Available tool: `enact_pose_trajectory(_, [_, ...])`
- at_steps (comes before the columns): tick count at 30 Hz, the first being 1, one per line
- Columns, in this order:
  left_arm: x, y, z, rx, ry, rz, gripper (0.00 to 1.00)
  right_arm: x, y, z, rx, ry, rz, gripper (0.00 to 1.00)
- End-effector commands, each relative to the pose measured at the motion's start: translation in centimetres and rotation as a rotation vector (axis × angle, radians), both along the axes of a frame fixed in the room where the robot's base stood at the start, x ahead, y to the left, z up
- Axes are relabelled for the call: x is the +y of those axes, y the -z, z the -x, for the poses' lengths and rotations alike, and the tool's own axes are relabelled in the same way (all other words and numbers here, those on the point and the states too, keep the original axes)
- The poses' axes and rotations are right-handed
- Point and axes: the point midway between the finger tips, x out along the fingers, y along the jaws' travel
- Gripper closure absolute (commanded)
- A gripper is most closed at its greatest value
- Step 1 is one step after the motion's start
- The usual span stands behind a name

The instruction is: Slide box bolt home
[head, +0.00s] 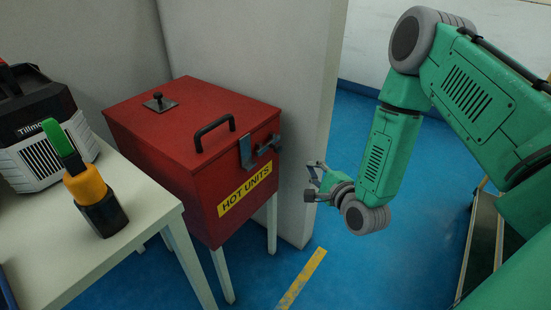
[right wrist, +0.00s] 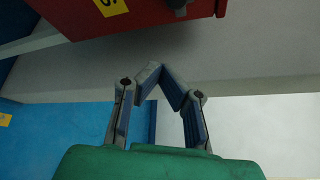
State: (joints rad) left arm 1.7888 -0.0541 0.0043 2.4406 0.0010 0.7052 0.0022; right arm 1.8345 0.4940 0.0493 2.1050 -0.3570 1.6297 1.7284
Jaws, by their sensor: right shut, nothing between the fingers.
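The red box (head: 165,150) labelled "HOT UNITS" stands on pale legs against the grey wall, its lid down. The box bolt (head: 268,145), a grey metal bar with a bracket, sits at the upper right of its front face, beside a hasp plate (head: 245,152). How far the bolt is slid I cannot tell. My right gripper (head: 314,180) is to the right of the box and lower than the bolt, apart from both. In the right wrist view its fingertips (right wrist: 161,75) meet, empty, below the red box (right wrist: 130,15). My left gripper is out of view.
A white table (head: 120,235) at left holds a grey-black Tillmo-marked unit (head: 42,130) and a green, orange and black object (head: 82,183). The lid has a black handle (head: 214,131). A wall edge stands right behind the box. Blue floor (head: 365,265) is open at front right.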

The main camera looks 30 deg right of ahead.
Motion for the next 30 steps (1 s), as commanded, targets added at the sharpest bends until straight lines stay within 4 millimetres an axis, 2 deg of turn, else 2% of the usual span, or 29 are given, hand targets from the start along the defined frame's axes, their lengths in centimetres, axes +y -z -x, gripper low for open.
enact_pose_trajectory(14, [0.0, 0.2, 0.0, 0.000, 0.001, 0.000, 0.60, 0.0, -0.1, -0.6, -0.014, 0.005, -0.015, 1.00])
enact_pose_trajectory(20, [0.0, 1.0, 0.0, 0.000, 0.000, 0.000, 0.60, -0.3, 0.4, -3.5, -0.017, 0.004, -0.013, 1.00])
enact_pose_trajectory(27, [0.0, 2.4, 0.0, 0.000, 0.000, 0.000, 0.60, -0.8, 1.4, -8.7, -0.016, 0.005, -0.013, 1.00])
enact_pose_trajectory(30, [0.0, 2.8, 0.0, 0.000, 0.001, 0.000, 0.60, -0.6, 1.5, -10.3, -0.014, 0.003, -0.016, 1.00])
